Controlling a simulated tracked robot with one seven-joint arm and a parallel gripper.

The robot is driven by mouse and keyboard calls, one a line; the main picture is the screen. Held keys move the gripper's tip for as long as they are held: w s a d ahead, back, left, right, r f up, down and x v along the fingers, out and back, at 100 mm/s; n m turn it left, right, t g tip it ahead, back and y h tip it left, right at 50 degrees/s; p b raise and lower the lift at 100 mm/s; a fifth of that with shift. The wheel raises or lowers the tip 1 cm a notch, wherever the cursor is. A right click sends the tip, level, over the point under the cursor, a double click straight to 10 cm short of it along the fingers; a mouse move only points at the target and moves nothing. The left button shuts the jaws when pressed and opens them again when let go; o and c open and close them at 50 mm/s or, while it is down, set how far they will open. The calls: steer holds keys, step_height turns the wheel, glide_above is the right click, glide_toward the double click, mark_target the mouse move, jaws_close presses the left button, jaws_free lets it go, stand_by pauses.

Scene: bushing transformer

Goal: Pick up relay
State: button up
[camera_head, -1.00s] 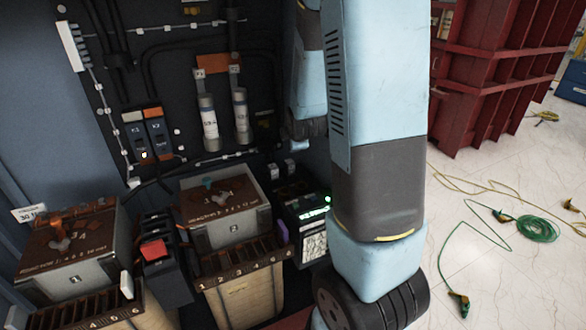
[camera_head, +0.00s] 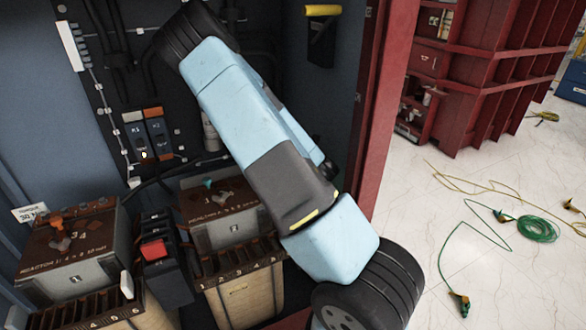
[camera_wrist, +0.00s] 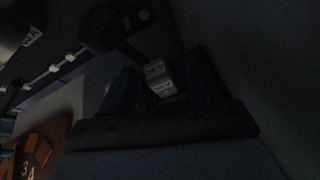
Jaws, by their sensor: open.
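My gripper (camera_wrist: 162,68) shows in the dark wrist view with its two dark fingers apart. A small dark block with a pale label (camera_wrist: 158,78) appears between the fingers; I cannot tell whether it is the relay, or how far away it is. In the head view my arm crosses the cabinet and hides the gripper. Two upright modules marked K1 (camera_head: 137,138) and K2 (camera_head: 158,130) are mounted on the back panel, left of my arm. They may be relays, but I cannot be sure.
Brown-topped transformer blocks (camera_head: 72,240) and (camera_head: 222,208) stand low in the cabinet, with a dark switch with a red top (camera_head: 153,250) between them. The red cabinet edge (camera_head: 385,110) is right of my arm. Cables (camera_head: 525,228) lie on the pale floor.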

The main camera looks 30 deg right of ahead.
steer(key=f+n, duration=0.1)
steer(key=n+y, duration=0.1)
steer(key=n, duration=0.1)
steer(key=shift+s+a+f+n, duration=0.15)
steer(key=shift+a+f+n, duration=0.15)
steer(key=shift+f, duration=0.05)
steer(key=shift+x, duration=3.6)
steer(key=shift+r, duration=0.1)
steer(key=shift+c, duration=0.2)
steer(key=c, duration=1)
steer(key=shift+r, duration=0.1)
